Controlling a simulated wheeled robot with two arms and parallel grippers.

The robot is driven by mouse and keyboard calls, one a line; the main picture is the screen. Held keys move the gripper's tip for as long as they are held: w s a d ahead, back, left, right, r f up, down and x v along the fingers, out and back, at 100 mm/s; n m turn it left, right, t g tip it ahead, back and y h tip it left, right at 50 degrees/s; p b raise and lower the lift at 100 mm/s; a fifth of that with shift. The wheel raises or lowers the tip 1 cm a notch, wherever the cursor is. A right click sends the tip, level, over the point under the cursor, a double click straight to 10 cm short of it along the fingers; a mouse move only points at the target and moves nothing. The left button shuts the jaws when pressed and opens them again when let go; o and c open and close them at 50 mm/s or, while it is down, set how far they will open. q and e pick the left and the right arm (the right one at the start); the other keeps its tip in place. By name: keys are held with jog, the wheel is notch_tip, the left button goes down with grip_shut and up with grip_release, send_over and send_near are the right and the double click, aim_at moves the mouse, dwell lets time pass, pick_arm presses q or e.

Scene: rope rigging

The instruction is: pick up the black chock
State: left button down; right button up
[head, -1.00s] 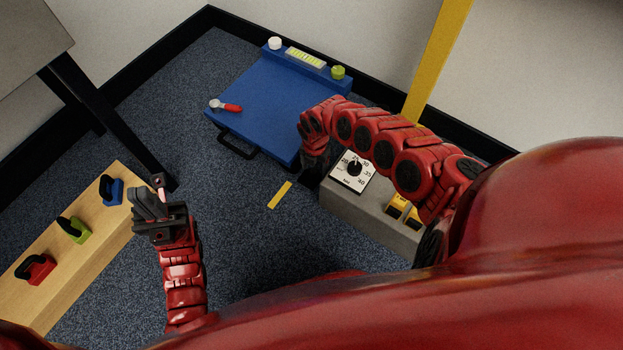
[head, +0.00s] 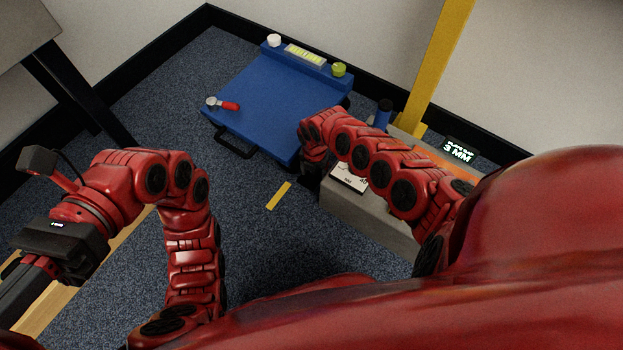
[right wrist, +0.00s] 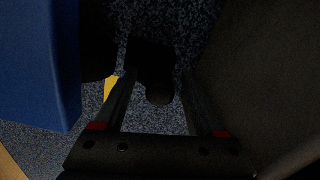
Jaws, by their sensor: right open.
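A black, blocky shape that looks like the black chock (right wrist: 152,62) lies on the blue carpet in the right wrist view, with a rounded dark end towards me. It is in deep shadow, so its outline is unclear. My right gripper (right wrist: 160,82) is open, with one finger on each side of the shape; I cannot tell whether they touch it. In the head view my right gripper (head: 314,172) is low between the blue platform and the grey block, its fingers mostly hidden. My left gripper (head: 22,285) is at the lower left edge, its jaws unclear.
The blue platform (head: 262,110) stands close left of my right gripper, with a red-handled lever (head: 229,105) on it. The grey block (head: 350,205) is close on the right, by a yellow post (head: 436,70). A yellow strip (head: 279,195) marks open carpet. My left arm covers most of a wooden bench (head: 50,310).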

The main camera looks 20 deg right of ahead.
grip_shut()
dwell(0.4)
